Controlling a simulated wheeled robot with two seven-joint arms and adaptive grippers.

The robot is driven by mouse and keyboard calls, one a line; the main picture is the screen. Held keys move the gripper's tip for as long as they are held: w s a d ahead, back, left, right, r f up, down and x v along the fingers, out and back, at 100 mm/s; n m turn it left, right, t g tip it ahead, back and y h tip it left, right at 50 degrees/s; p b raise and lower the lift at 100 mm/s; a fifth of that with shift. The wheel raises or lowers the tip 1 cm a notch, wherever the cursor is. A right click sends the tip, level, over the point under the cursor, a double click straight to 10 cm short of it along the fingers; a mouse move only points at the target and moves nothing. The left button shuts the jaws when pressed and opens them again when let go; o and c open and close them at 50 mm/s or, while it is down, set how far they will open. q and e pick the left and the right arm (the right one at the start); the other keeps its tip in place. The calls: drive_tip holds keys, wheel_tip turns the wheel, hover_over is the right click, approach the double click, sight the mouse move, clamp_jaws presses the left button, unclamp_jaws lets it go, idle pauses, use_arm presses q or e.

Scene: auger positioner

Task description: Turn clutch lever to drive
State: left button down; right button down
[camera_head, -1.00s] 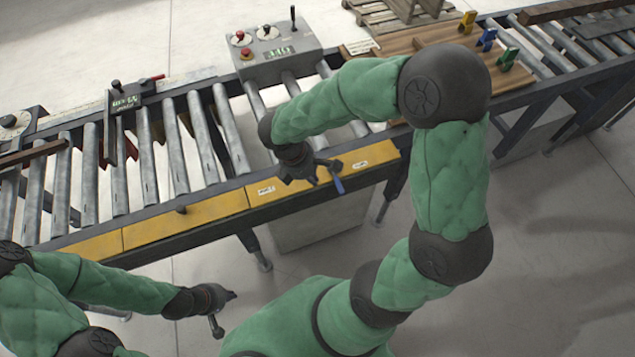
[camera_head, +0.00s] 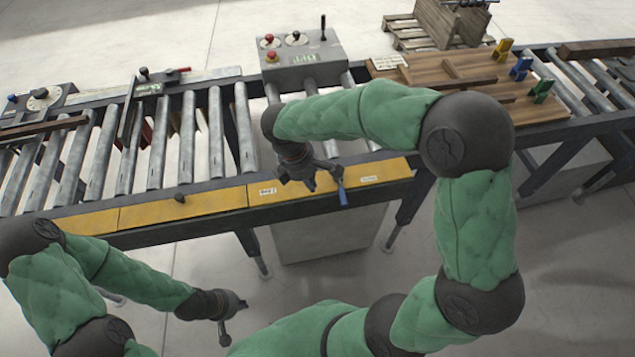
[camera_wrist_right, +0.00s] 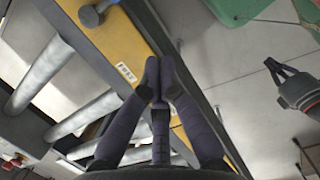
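The clutch lever (camera_head: 342,192) is a small blue handle hanging down from the conveyor's yellow front strip. In the right wrist view, a blue-grey rounded part (camera_wrist_right: 92,14) at the top edge looks like the same lever, partly cut off. Contact with the lever cannot be told. My left gripper (camera_head: 233,318) is low in front of the conveyor, open and empty.
A control box (camera_head: 300,60) with red buttons stands behind the rollers. A wooden board (camera_head: 440,85) with coloured clamps lies at the right.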

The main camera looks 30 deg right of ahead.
sight(341, 190)
drive_tip(key=d+f, duration=0.1)
drive_tip(key=f, duration=0.1)
drive_tip(key=s+d+f+b, duration=0.1)
drive_tip(key=d+f, duration=0.1)
drive_tip(key=f, duration=0.1)
drive_tip(key=d+f, duration=0.1)
drive_tip(key=f, duration=0.1)
drive_tip(key=shift+s+d+f, duration=0.15)
drive_tip(key=shift+s+d, duration=0.15)
drive_tip(key=shift+d, duration=0.05)
drive_tip(key=shift+s+d+f, duration=0.1)
drive_tip(key=shift+d, duration=0.3)
drive_tip(key=shift+d, duration=0.15)
drive_tip(key=shift+s+d+n, duration=0.4)
drive_tip(key=shift+d+n, duration=0.1)
drive_tip(key=shift+d, duration=0.05)
drive_tip(key=shift+f, duration=0.1)
drive_tip(key=shift+a, duration=0.1)
drive_tip(key=shift+a, duration=0.1)
